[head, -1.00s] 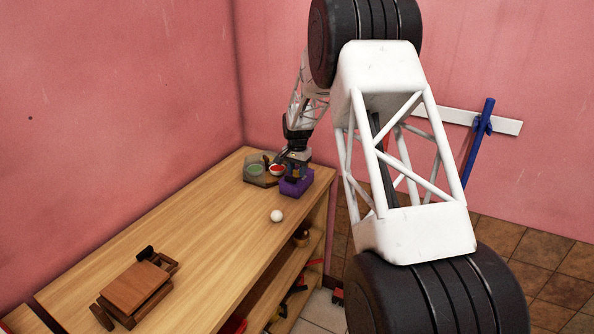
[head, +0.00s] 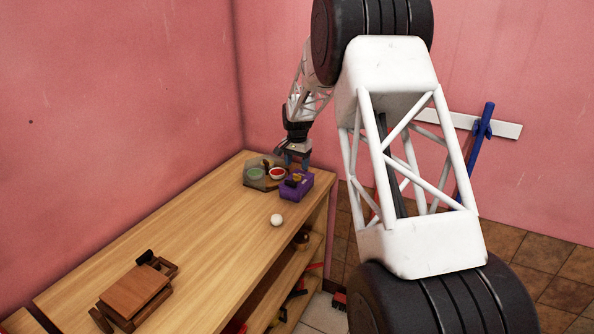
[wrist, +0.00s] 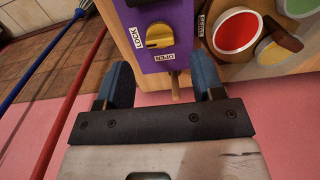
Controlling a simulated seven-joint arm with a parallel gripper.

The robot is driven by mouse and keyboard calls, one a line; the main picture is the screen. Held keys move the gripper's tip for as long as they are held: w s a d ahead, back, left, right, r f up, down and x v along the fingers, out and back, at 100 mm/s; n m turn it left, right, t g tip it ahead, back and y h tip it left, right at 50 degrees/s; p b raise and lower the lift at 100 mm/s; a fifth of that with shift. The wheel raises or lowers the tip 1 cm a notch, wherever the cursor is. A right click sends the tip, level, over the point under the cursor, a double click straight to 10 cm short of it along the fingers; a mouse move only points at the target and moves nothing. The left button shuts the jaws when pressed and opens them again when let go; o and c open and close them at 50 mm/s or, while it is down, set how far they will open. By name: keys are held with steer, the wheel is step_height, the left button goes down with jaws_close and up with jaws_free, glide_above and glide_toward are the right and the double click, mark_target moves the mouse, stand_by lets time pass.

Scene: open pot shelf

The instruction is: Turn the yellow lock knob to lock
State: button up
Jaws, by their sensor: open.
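The purple lock box (head: 294,191) stands at the far right corner of the wooden table; it also shows in the wrist view (wrist: 148,14). The yellow knob (wrist: 160,35) is on its top face, and it is small in the head view (head: 297,177). A LOCK label (wrist: 137,37) is left of the knob and an OPEN label (wrist: 164,58) is below it. The knob's ridge lies roughly across the wrist picture; I cannot tell exactly which label it marks. My gripper (wrist: 165,84) is open and empty, its blue fingers apart and clear of the knob. It is above and behind the box in the head view (head: 297,158).
A white ball (head: 277,220) lies in front. A brown wooden object (head: 135,292) is at the near left. The table's middle is clear.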

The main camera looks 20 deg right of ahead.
mark_target(297, 175)
steer(key=shift+r, duration=1.45)
steer(key=shift+s+r, duration=0.1)
steer(key=shift+s+r, duration=0.1)
steer(key=shift+r, duration=0.05)
steer(key=s+a+r+n, duration=0.25)
steer(key=s+r, duration=0.25)
steer(key=s, duration=0.5)
steer(key=s+a+r+n+t, duration=0.1)
steer(key=s+a+r, duration=0.2)
steer(key=s+r, duration=0.5)
steer(key=s+a+r+n, duration=0.1)
steer(key=s+a+r, duration=0.2)
steer(key=s, duration=0.8)
steer(key=s+a+f+n, duration=0.1)
steer(key=s+n, duration=0.1)
steer(key=s, duration=1.3)
steer(key=s+a+f+n+t, duration=0.1)
steer(key=s+a+n, duration=0.1)
steer(key=s, duration=1.3)
steer(key=shift+s+a+f+t, duration=0.2)
steer(key=shift+s+f+t, duration=0.1)
steer(key=shift+s+f, duration=0.1)
